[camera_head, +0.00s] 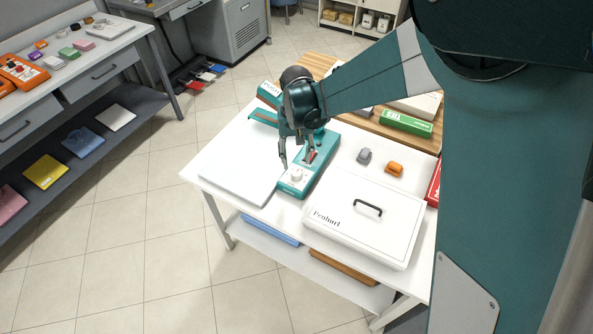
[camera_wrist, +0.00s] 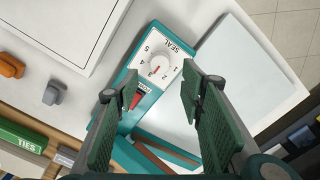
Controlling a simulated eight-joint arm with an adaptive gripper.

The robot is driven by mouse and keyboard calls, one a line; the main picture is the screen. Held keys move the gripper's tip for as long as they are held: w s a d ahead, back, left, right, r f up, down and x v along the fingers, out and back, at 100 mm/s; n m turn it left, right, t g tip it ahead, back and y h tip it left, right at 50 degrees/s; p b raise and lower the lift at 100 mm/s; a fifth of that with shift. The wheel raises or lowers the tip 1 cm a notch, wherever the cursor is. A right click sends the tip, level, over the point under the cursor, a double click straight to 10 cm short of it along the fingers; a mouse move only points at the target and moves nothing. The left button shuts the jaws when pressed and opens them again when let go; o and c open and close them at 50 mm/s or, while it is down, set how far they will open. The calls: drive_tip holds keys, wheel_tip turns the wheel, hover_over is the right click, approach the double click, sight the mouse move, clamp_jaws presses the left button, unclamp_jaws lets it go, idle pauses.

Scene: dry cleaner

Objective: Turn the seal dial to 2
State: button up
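The teal sealer (camera_head: 324,158) lies on the white table. Its white seal dial (camera_head: 296,174) is at the near end. In the wrist view the dial knob (camera_wrist: 158,66) sits on a white plate marked SEAL, with numbers around it; 5, 4, 2 and 1 are legible. A small red mark shows by the knob; I cannot tell which number it indicates. A red switch (camera_wrist: 136,98) is beside the dial plate. My gripper (camera_head: 297,161) is above the sealer, pointing down. In the wrist view its green-padded fingers (camera_wrist: 148,82) are wide apart, empty, and clear of the knob.
A white lidded box (camera_head: 348,238) with a black handle stands right of the sealer. A pale flat board (camera_head: 236,174) lies to the left. Grey (camera_head: 364,155) and orange (camera_head: 394,169) small items are beyond the box. A green TIES box (camera_head: 406,123) is behind.

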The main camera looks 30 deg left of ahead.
sight(296, 172)
drive_tip(key=shift+f, duration=0.15)
drive_tip(key=shift+f, duration=3.75)
drive_tip(key=shift+c, duration=0.7)
drive_tip(key=c, duration=0.7)
